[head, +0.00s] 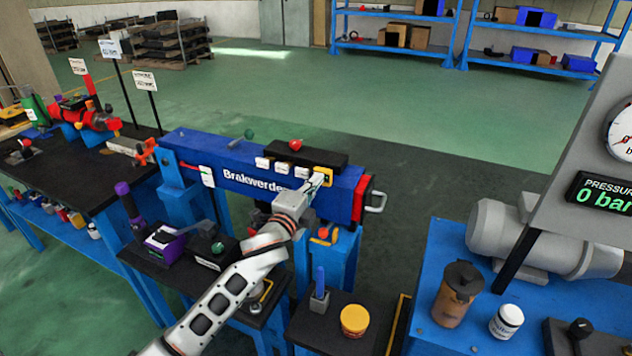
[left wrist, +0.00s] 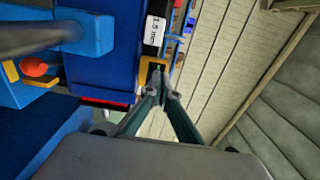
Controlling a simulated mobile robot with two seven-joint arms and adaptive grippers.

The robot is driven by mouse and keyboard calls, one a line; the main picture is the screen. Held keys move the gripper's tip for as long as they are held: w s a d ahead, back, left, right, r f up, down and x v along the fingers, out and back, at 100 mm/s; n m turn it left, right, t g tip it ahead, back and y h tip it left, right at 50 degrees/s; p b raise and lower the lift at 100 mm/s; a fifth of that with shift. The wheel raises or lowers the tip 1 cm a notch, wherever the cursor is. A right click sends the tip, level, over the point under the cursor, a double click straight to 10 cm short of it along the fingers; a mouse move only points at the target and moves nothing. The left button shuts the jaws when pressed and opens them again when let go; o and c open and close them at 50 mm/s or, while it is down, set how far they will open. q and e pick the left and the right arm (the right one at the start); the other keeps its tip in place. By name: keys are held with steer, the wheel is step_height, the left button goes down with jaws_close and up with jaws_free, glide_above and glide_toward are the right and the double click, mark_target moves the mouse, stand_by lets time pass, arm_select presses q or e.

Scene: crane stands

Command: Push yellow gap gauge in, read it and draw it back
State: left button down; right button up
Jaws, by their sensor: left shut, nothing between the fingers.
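The yellow gap gauge (head: 329,174) shows as a small yellow frame at the right end of the black bar (head: 318,157) on the blue "Brakwerde…" beam (head: 225,158). My left gripper (head: 317,181) is shut and empty, with its fingertips right at the gauge and partly covering it. In the left wrist view the yellow gauge (left wrist: 143,72) lies just past the shut fingertips (left wrist: 166,94). I cannot tell whether they touch. A white label reading "1.5 mm" (left wrist: 154,29) sits beside the gauge. My right gripper is not in view.
A red end piece with a metal handle (head: 375,202) sticks out at the beam's right end. A blue bench (head: 470,335) with a grey motor and a pressure display (head: 605,192) reading 0 bar stands at right.

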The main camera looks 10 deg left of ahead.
arm_select(q)
steer(key=shift+w, duration=0.2)
steer(key=shift+w+d, duration=0.2)
steer(key=shift+w, duration=0.55)
